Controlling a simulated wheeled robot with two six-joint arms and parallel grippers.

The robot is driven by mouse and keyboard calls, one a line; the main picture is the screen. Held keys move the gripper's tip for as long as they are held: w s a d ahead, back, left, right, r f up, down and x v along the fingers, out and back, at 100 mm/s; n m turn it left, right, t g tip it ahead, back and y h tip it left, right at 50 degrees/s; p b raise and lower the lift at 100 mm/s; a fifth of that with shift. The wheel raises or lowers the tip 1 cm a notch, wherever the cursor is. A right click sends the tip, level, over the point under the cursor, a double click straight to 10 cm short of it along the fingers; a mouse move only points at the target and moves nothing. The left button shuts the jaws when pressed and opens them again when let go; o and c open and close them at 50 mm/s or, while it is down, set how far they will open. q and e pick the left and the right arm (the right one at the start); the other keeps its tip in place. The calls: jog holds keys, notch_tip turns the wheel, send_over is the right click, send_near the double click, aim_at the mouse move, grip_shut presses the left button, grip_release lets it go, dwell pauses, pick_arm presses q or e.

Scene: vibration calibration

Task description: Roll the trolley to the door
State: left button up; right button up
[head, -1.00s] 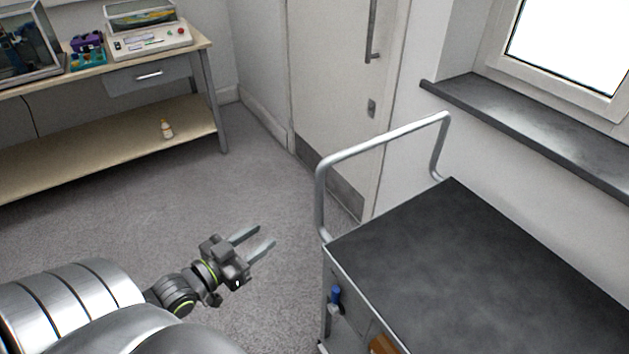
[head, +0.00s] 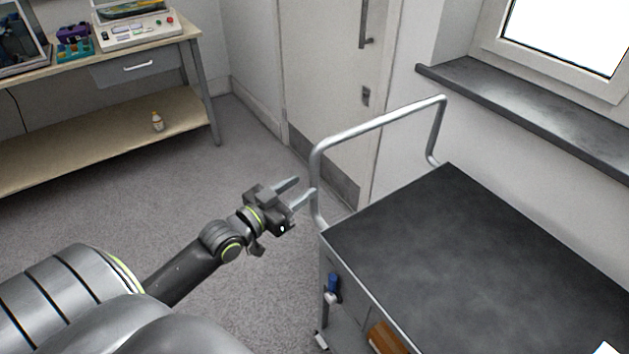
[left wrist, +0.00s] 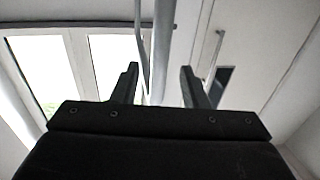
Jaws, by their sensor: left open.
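The trolley (head: 450,250) has a dark flat top and a grey tubular push handle (head: 375,125) at its far left end. The white door (head: 330,70) with a metal kick plate is behind the handle. My left gripper (head: 297,190) is open, with its fingertips close to the handle's left upright. In the left wrist view, the open fingers (left wrist: 158,88) show with the handle tube (left wrist: 160,50) between them in the picture; I cannot tell whether they touch it. My right gripper is not in view.
A workbench (head: 205,100) with a lower shelf stands at the back left, a small bottle (head: 157,122) on the shelf. A dark window sill (head: 530,110) runs along the right wall. The grey floor (head: 120,205) between bench and trolley is clear.

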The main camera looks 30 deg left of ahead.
aim_at(311, 181)
pick_arm(q)
jog(key=shift+w+d, duration=0.15)
jog(key=shift+w, duration=0.75)
jog(key=shift+w+d, duration=0.2)
jog(key=shift+w, duration=0.7)
jog(key=shift+w+d, duration=0.15)
jog(key=shift+w, duration=0.75)
grip_shut()
